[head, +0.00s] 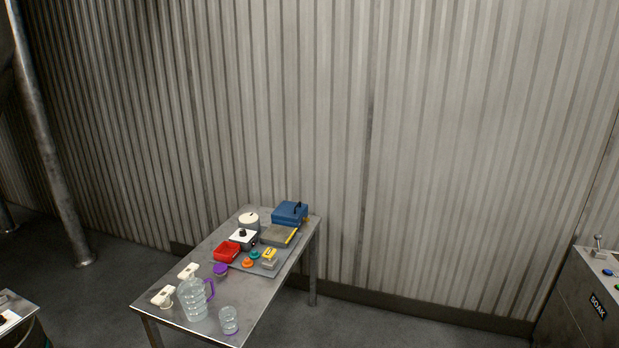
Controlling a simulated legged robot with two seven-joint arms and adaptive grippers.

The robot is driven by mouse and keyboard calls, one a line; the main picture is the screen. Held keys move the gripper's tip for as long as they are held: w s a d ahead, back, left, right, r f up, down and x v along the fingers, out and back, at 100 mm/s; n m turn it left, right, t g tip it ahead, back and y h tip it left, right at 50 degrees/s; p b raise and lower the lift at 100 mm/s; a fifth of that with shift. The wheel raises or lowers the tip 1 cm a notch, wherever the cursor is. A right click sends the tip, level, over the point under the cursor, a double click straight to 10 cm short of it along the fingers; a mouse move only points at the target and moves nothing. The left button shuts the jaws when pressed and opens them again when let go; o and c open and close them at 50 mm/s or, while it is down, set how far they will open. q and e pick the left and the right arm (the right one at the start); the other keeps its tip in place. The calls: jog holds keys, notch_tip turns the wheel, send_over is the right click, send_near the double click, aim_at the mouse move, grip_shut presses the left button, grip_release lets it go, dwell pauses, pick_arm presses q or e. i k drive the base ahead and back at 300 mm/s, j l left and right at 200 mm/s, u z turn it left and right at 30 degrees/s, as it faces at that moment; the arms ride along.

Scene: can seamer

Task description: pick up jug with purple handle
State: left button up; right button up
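A clear ribbed jug (192,299) with a purple handle (209,288) stands upright near the front end of a metal table (230,276) in the head view. Its handle is on its right side. A smaller clear ribbed container (229,320) with purple at its base stands just right of the jug, near the table's edge. Neither of my grippers shows in the head view.
A purple-topped item (220,269), a red bin (227,252), white devices (163,296) and a blue box (290,213) share the table. A pole (52,150) stands at left. A metal cabinet marked SOAK (582,300) is at right. Floor between table and cabinet is clear.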

aim_at(191, 293)
jog(key=i+l+u, duration=0.15)
jog(key=u, duration=0.35)
jog(key=i+l+u, duration=0.25)
jog(key=u, duration=0.25)
jog(key=i, duration=0.05)
